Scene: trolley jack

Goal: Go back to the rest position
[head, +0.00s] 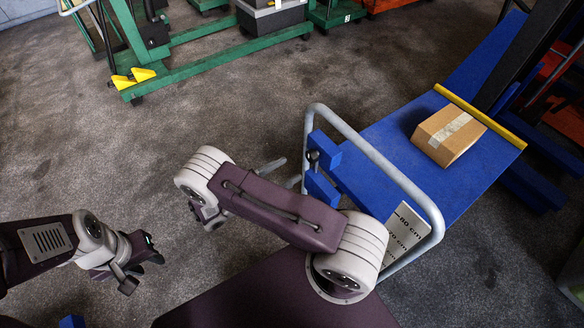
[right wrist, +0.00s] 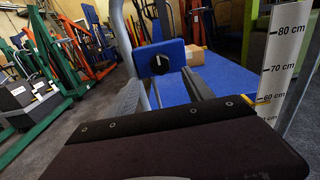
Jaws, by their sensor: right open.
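My left gripper (head: 138,270) hangs over bare floor at the lower left of the head view, well away from the trolley. It is small and dark there, and its jaw gap does not show clearly. My right arm is folded in the middle of the head view, and its upper link hides most of its forearm and wrist. In the right wrist view my right gripper (right wrist: 163,96) is open and empty. It faces the blue block with a black knob (right wrist: 160,60) on the blue trolley (head: 390,158). I cannot tell the distance between them.
The trolley's grey tubular handle (head: 372,150) stands close to my right arm. A cardboard box (head: 448,135) lies on the blue platform before a yellow bar (head: 480,115). A scale plate (head: 407,232) is by the handle. A green lift (head: 215,65) stands behind. Floor between is clear.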

